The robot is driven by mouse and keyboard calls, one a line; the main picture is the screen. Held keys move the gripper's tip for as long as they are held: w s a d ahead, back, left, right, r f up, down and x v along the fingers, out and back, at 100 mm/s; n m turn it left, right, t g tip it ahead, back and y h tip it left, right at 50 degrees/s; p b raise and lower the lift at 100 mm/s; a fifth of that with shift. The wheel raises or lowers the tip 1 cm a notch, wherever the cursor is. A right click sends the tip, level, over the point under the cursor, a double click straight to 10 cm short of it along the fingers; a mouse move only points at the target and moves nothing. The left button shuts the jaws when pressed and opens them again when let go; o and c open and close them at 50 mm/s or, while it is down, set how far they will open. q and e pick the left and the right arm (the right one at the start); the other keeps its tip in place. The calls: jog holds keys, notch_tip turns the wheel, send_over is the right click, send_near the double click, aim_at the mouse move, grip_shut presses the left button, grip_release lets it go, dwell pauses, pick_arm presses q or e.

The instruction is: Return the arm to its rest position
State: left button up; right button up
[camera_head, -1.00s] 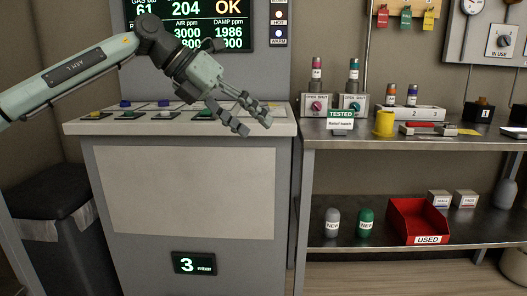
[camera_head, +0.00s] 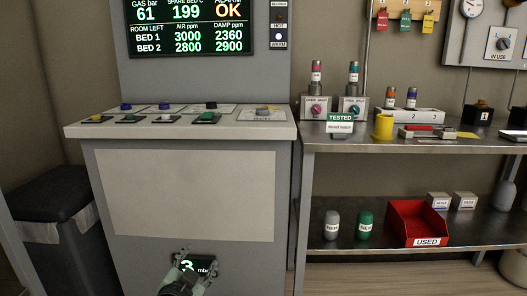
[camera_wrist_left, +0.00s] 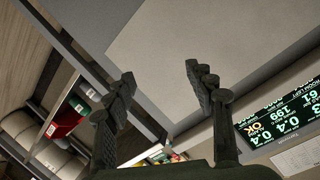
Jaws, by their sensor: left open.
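The rest of my left arm is out of the head view. My right gripper is not in view.
The console top (camera_head: 245,131) carries several buttons. The screen (camera_head: 190,25) reads OK. To the right is a metal shelf unit (camera_head: 420,146) with a red USED bin (camera_head: 418,220) on its lower shelf. A dark waste bin (camera_head: 55,225) stands at left.

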pick_arm(q)
jog(key=s+a+f+n+g+y, duration=0.1)
jog(key=s+a+f+n+g, duration=0.15)
jog(key=s+f, duration=0.45)
jog(key=s+a+f+n+g+y, duration=0.1)
jog(key=s+a+f+g, duration=0.25)
jog(key=s+f, duration=0.4)
jog(key=s+a+f+g, duration=0.1)
jog(key=s+f+g, duration=0.1)
jog(key=s, duration=0.4)
jog(key=s+a+f+n+g, duration=0.1)
jog(key=s+a+f+g, duration=0.1)
jog(key=s+f, duration=0.2)
jog(key=s+a+f+n+g, duration=0.1)
jog(key=s+f+g, duration=0.1)
jog(key=s, duration=0.6)
jog(key=shift+a+f, duration=0.4)
jog(key=shift+f, duration=0.15)
